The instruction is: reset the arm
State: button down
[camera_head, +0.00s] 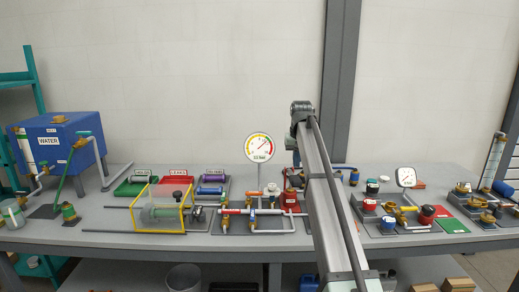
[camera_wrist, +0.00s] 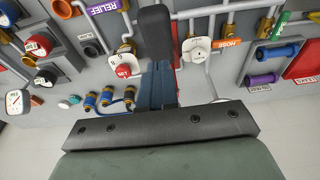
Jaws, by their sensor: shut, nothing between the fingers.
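My arm rises through the right of centre in the head view, over the bench (camera_head: 120,222). Its elbow stands high in front of the wall, and my gripper is hidden behind the arm there. In the wrist view my gripper (camera_wrist: 156,30) is shut, its dark fingers together with nothing between them. The bench fittings lie beyond the fingers: a white fitting with a red cap (camera_wrist: 123,71) to their left and a white fitting (camera_wrist: 197,48) by the HOSE tag to their right. I cannot tell from this view how far above the bench the fingers are.
A round dial gauge (camera_head: 259,148) stands upright just left of my arm, behind pipework. A yellow-framed clear guard (camera_head: 160,232) and a blue WATER tank (camera_head: 62,142) are farther left. A smaller gauge (camera_head: 406,177) and several valves are on the right. The front edge of the bench is mostly bare.

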jog(key=shift+r, duration=0.95)
jog(key=s+a+f+n+g+y, duration=0.1)
jog(key=s+a+f, duration=0.3)
jog(key=s+f, duration=0.55)
jog(key=s+a+f+n+y, duration=0.1)
jog(key=s+a+f, duration=0.4)
jog(key=f, duration=0.8)
jog(key=s+d+f+g, duration=0.1)
jog(key=s+d+f, duration=0.1)
jog(key=s+f, duration=0.5)
jog(key=s+d+f+m+g, duration=0.1)
jog(key=s+f, duration=0.3)
jog(key=f, duration=0.8)
jog(key=s+d+f+g, duration=0.1)
jog(key=s+d+f, duration=0.1)
jog(key=s+f, duration=0.5)
jog(key=s+d+f+g+h, duration=0.1)
jog(key=s+d+f+g, duration=0.25)
jog(key=s+f, duration=1.25)
jog(key=s+d+f, duration=0.1)
jog(key=s+f, duration=0.1)
jog(key=s, duration=0.4)
jog(key=s+d+f+g, duration=0.1)
jog(key=s+f, duration=0.2)
jog(key=s, duration=0.4)
jog(key=s+f+m+h, duration=0.1)
jog(key=s+f, duration=0.2)
jog(key=s, duration=0.4)
jog(key=shift+d+f, duration=0.25)
jog(key=shift+d, duration=0.15)
